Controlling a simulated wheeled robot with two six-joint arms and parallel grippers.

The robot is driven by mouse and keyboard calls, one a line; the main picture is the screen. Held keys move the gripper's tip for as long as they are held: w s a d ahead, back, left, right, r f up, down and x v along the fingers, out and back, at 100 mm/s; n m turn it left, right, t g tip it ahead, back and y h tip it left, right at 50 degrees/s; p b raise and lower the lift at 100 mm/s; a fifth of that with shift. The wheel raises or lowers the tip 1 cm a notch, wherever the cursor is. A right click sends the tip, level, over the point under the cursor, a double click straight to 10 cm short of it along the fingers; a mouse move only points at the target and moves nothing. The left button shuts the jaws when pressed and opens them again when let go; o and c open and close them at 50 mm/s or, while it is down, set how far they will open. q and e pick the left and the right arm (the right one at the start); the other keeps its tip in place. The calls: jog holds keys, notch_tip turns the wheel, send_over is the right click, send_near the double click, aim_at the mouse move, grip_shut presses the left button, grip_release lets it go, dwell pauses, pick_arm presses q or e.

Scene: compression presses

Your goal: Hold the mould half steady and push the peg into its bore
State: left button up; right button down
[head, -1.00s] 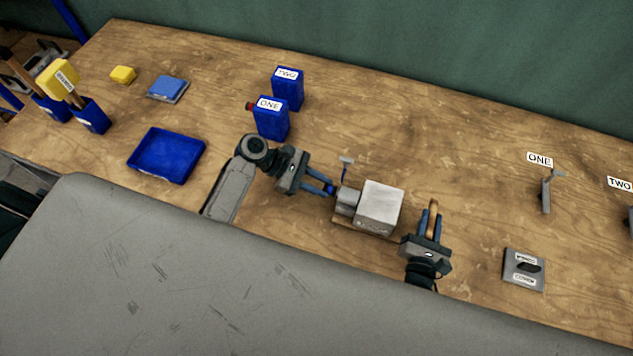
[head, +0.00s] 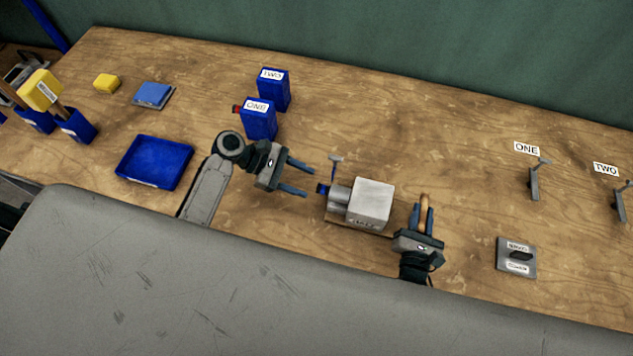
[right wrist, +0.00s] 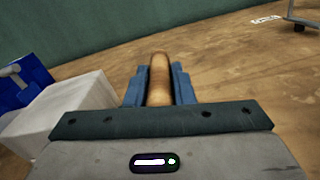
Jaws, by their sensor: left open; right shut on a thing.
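A pale block (head: 372,203) with a grey cylinder (head: 340,198) on its left side sits on a low wooden base. A small blue end (head: 322,188) sticks out left of the cylinder. I cannot tell which of these parts is the peg or how deep it sits. My left gripper (head: 309,181) is open and empty, just left of the blue end and apart from it. My right gripper (head: 423,218) is shut on a wooden handle (head: 424,204), right of the block. The right wrist view shows the handle (right wrist: 159,78) between the blue fingers and the block (right wrist: 70,108) to the left.
A small upright T-shaped piece (head: 336,164) stands behind the cylinder. Blue boxes ONE (head: 258,120) and TWO (head: 273,90) stand behind the left arm. A blue tray (head: 154,162) lies left. A switch plate (head: 516,257) and metal stands (head: 535,182) are at right.

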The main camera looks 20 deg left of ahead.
jog(key=shift+f, duration=0.1)
pick_arm(q)
jog(key=v, duration=0.8)
jog(key=shift+a, duration=0.2)
jog(key=shift+r, duration=0.1)
dwell(0.5)
pick_arm(e)
jog(key=c, duration=1.2)
grip_release()
jog(key=shift+o, duration=0.2)
jog(key=shift+d, duration=0.1)
